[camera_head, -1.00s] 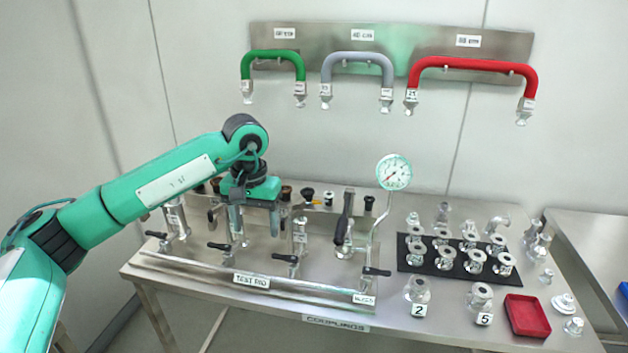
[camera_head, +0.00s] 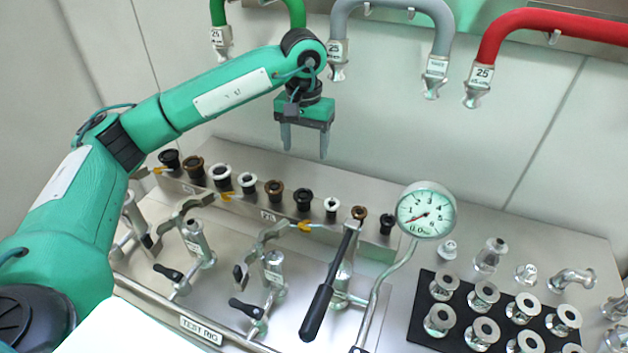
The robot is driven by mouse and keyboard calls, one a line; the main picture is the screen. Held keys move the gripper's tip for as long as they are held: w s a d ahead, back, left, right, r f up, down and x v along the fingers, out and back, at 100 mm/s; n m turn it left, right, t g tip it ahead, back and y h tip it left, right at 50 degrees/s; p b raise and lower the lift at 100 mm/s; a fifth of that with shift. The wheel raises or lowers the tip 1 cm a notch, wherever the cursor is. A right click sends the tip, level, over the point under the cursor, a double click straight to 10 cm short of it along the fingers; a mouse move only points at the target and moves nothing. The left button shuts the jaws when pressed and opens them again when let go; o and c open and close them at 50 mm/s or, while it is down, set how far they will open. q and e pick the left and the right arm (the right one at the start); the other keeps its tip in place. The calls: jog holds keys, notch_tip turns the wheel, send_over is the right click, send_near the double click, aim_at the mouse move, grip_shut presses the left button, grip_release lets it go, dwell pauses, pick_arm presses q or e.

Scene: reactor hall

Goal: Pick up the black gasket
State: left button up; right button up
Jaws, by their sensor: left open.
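Several gaskets stand in a row on a metal rack along the back of the steel table. Black ones show at the left end (camera_head: 168,158), near the middle (camera_head: 303,197) and at the right end (camera_head: 388,222); brown and white ones stand between them. The frames do not show which black gasket is meant. My left gripper (camera_head: 305,153) points down with its two fingers apart and nothing between them. In the picture it hangs above the middle black gasket, clear of the row. My right gripper is not in view.
A test rig (camera_head: 201,331) with clamps and black handles stands in front of the row. A pressure gauge (camera_head: 426,211) rises to its right. Metal couplings stand on a black mat (camera_head: 427,284). Green, grey (camera_head: 395,6) and red hoses hang on the wall behind.

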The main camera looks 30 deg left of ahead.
pick_arm(q)
jog(key=p, duration=0.2)
send_over(303, 196)
jog(key=f, duration=0.7)
jog(key=shift+d+f, duration=0.35)
jog(key=shift+f, duration=0.05)
jog(key=shift+f+p, duration=0.4)
jog(key=shift+p, duration=0.05)
jog(key=f+p, duration=0.1)
jog(key=f, duration=0.1)
jog(key=f+p, duration=0.1)
jog(key=f, duration=0.1)
jog(key=shift+s+a+p, duration=0.1)
jog(key=shift+a+p, duration=0.2)
jog(key=shift+a, duration=0.1)
jog(key=shift+f, duration=0.45)
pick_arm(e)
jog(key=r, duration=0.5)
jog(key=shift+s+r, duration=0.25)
pick_arm(q)
jog(key=shift+f+b, duration=0.2)
jog(key=shift+b, duration=0.4)
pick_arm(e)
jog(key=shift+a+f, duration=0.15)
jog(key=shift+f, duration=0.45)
pick_arm(q)
jog(key=shift+c, duration=0.5)
jog(key=c, duration=1)
